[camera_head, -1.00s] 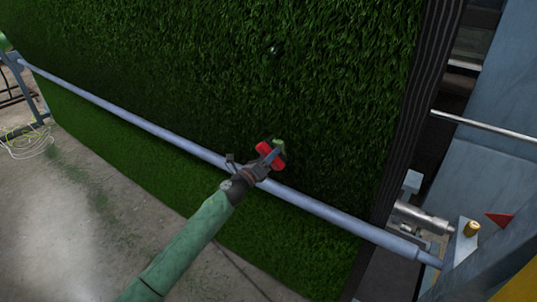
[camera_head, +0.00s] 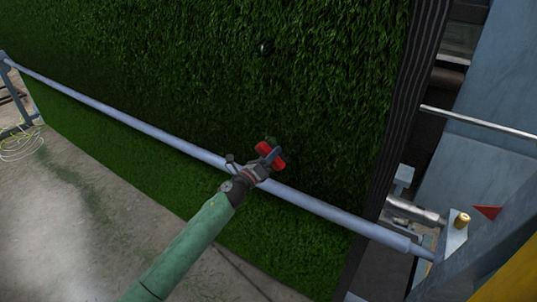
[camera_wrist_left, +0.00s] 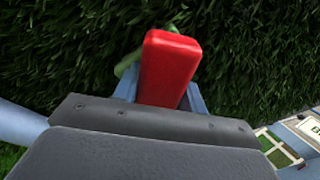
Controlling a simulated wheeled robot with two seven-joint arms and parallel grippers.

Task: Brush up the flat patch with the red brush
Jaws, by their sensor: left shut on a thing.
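My left gripper (camera_head: 262,165) is shut on the red brush (camera_head: 270,154), just above the pipe and in front of the hanging turf. In the left wrist view the brush's red back (camera_wrist_left: 168,68) stands between the finger sides, with the turf close behind it. A bit of lighter green shows beside the brush; I cannot tell what it is. The bristles are hidden, so I cannot tell whether they touch the turf. The turf (camera_head: 190,75) is a large green sheet. I cannot make out a clear edge of the flat patch. My right gripper is not in view.
A long grey pipe (camera_head: 130,113) crosses in front of the turf, under my left wrist. A small dark round thing (camera_head: 265,47) sits on the turf higher up. Metal machine parts (camera_head: 415,213) and a frame stand at the right. Concrete floor lies at lower left.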

